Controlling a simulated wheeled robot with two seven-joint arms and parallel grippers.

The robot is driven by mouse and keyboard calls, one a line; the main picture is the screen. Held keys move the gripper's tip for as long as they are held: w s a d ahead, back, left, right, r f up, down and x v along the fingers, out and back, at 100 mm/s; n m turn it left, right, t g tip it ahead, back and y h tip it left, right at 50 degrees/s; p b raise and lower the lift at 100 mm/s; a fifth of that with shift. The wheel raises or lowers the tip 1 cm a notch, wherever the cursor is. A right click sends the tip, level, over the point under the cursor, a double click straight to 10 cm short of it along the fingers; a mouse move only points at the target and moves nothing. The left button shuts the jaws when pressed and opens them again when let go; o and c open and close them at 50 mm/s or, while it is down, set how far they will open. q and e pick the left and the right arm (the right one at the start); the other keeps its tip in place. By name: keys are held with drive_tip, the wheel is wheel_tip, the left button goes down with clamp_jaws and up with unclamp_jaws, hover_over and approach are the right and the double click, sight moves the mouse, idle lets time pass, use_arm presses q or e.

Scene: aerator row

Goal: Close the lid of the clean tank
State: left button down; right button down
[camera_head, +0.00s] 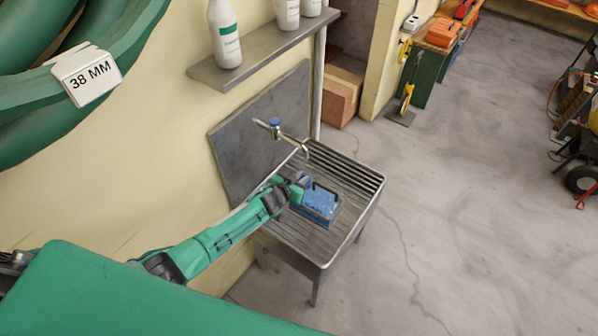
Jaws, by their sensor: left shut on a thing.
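A small blue tank (319,207) sits in the slatted metal sink, near its middle. Its upper face looks light blue and speckled, with a dark upright edge at its far side. My left gripper (303,182) reaches in from the left and is shut at the tank's upper left edge. It seems to hold part of the tank, but the held part is too small and covered to tell apart. Whether the lid stands open or lies flat cannot be made out. My right gripper is not in view.
The metal sink (363,190) stands against a grey backsplash (246,140) with a tap (275,127) above it. A shelf (262,55) with white bottles hangs over it. Green hose coils (60,125) hang at upper left. The floor on the right is largely clear.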

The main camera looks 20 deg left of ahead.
use_arm(q)
drive_tip(key=shift+w+d+r+g+y+p, duration=0.15)
drive_tip(key=shift+w+g+p, duration=0.25)
drive_tip(key=shift+p, duration=0.5)
drive_tip(key=shift+w+a+r+g+y+p, duration=0.2)
drive_tip(key=shift+g+p, duration=0.3)
drive_tip(key=shift+p, duration=0.4)
drive_tip(key=shift+w+d+f+g+p, duration=0.25)
drive_tip(key=shift+w+g+p, duration=0.05)
drive_tip(key=shift+g, duration=0.2)
drive_tip(key=shift+w+d+f+g+y, duration=0.15)
drive_tip(key=shift+w+f+g+y, duration=0.15)
drive_tip(key=shift+g, duration=0.6)
drive_tip(key=c, duration=1.4)
unclamp_jaws()
drive_tip(key=shift+f, duration=0.1)
drive_tip(key=shift+o, duration=0.2)
